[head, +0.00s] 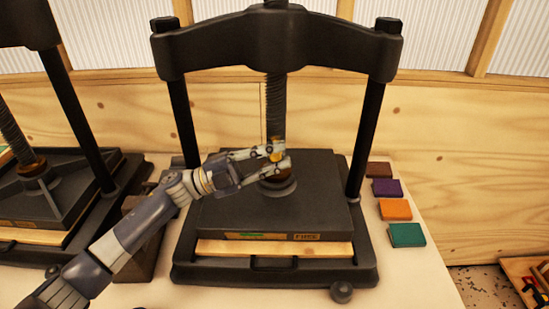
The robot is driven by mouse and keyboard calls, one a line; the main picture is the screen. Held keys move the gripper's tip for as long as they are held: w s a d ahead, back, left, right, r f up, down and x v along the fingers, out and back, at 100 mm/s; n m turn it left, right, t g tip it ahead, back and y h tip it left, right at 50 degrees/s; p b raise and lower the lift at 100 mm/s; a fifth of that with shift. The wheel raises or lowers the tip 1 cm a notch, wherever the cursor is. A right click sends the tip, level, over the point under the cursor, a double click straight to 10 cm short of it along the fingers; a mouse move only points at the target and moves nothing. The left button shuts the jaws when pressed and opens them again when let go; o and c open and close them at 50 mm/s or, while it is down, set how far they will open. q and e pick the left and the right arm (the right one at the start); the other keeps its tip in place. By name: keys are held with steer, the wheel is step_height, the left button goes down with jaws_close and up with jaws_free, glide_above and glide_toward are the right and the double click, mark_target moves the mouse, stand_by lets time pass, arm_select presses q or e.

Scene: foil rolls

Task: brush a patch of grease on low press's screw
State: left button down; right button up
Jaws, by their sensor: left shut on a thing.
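A black screw press stands in the middle, with its threaded screw (276,105) running down to a round collar on the dark pressing plate (320,205). My left gripper (281,156) reaches in from the left, its fingers at the screw's lower end just above the collar. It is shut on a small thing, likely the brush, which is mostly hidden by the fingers. An amber patch (277,145) shows at the fingertips; I cannot tell whether it is grease or part of the held thing. My right gripper is not in view.
A second press, with amber on its screw's foot (32,168), stands at the left. Several coloured blocks, including an orange one (395,209) and a green one (407,235), lie right of the middle press. Dark uprights (368,140) flank the screw.

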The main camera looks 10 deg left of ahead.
arm_select(q)
steer(key=shift+r+p, duration=2.75)
steer(key=shift+r, duration=1.7)
steer(key=shift+f+b, duration=5.25)
steer(key=shift+f, duration=1.1)
steer(key=shift+r+p, duration=4.5)
steer(key=shift+r, duration=1.85)
step_height(320, 180, down, 13)
steer(key=b, duration=1)
steer(key=shift+r, duration=0.2)
